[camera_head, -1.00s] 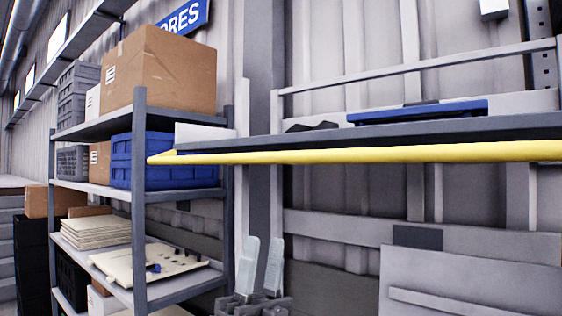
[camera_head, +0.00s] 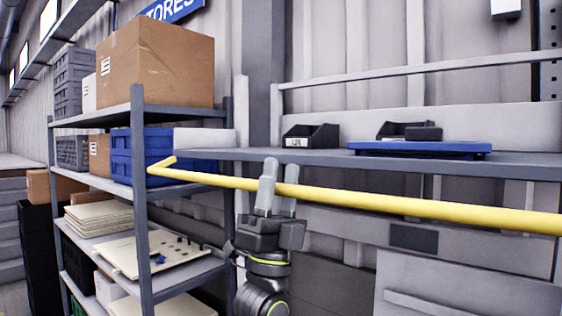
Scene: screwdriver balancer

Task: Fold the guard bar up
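The yellow guard bar (camera_head: 400,205) runs across the front of the grey bench shelf, from a short bent end at the left to the right picture edge. My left gripper (camera_head: 278,188) comes up from below near the bar's left part. One pale finger stands in front of the bar and the other behind it, so the bar passes between them. The fingers look spread about as before, so the gripper appears open around the bar; contact is hard to see. My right gripper is not in view.
The grey shelf (camera_head: 330,158) behind the bar holds a blue tray-like device (camera_head: 420,149) and black bins (camera_head: 311,136). At the left a rack (camera_head: 140,190) carries a cardboard box (camera_head: 156,64) and blue crates (camera_head: 146,150). Air above the bar looks clear.

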